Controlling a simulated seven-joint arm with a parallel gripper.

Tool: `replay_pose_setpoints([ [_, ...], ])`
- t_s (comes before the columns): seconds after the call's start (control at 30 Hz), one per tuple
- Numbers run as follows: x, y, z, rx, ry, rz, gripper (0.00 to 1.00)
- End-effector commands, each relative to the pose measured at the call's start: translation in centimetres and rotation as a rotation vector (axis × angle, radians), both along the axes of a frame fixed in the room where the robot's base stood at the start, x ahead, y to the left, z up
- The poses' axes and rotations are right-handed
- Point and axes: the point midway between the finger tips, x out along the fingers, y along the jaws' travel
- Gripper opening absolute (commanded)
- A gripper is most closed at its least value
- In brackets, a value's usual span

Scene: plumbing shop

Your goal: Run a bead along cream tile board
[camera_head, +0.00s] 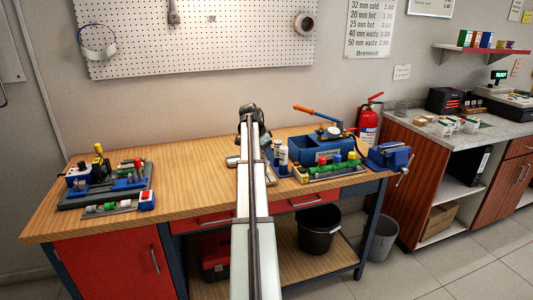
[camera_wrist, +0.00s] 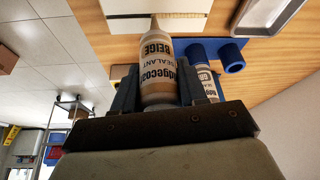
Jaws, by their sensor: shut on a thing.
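My gripper (camera_wrist: 158,92) is shut on a tube of beige sealant (camera_wrist: 158,62), labelled BEIGE SEALANT, with its pale nozzle pointing up the wrist picture. A pale cream board (camera_wrist: 190,22) lies ahead at the top of that view. The nozzle tip overlaps the board's edge in the picture; I cannot tell whether it touches. I see no clear bead. In the head view, my arm covers the board and the held tube, and the jaws are not clear.
A blue holder (camera_wrist: 230,56) with another sealant tube (camera_wrist: 206,82) stands close right of my gripper. A metal tray (camera_wrist: 268,18) lies beyond it.

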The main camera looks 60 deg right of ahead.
Motion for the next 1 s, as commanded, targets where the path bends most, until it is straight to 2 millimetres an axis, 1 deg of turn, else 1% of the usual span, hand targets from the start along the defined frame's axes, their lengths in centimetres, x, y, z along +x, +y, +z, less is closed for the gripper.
replay_pose_setpoints([
  [0.37,-0.25,0.24,0.02,0.000,0.000,0.000,0.25],
  [0.4,-0.25,0.24,0.02,0.000,0.000,0.000,0.41],
  [0.57,-0.30,0.30,0.02,0.000,0.000,0.000,0.25],
  [1.0,-1.01,1.02,0.01,0.000,0.000,0.000,0.25],
])
